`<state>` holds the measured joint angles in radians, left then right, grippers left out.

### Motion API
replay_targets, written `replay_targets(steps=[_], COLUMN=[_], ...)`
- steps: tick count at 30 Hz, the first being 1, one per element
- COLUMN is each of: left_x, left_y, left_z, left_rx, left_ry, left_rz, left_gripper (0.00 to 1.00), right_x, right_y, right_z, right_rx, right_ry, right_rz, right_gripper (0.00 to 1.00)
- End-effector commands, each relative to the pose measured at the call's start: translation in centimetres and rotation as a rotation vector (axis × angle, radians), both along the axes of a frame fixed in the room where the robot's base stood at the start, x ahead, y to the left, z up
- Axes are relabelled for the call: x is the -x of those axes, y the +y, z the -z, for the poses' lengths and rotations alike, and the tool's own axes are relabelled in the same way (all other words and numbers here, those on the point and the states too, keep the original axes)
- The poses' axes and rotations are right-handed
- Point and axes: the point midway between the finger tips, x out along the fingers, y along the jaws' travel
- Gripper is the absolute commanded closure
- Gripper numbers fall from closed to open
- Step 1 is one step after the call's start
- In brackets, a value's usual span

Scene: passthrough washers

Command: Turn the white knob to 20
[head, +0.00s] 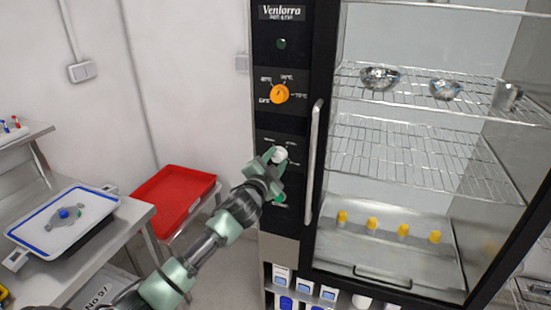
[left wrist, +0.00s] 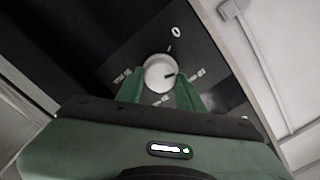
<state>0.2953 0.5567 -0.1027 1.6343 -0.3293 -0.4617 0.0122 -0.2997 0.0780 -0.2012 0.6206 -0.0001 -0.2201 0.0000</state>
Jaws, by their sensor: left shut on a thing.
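The white knob (head: 279,155) sits on the black control panel, below the orange knob. My left gripper (head: 272,158) reaches up to it from the lower left and is shut on it. A "0" shows above the knob; the other labels are too blurred to read. My right gripper is in neither view.
The orange knob (head: 279,94) is above the white one. A vertical door handle (head: 314,160) stands close on the right, beside the glass cabinet. A red tray (head: 172,199) and a white tray (head: 62,222) lie to the left.

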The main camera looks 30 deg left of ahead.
Motion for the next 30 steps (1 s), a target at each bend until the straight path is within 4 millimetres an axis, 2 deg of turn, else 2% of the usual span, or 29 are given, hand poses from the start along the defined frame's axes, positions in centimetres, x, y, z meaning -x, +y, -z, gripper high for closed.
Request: replay_targets(steps=[30], left_x=[0.0], left_y=[-0.1], left_z=[0.3], left_rx=[-0.942], left_ry=[0.227], left_rz=[0.002], left_gripper=[1.0], right_x=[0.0], right_y=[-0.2], right_z=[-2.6], right_rx=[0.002], right_ry=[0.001], right_rz=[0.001], right_gripper=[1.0])
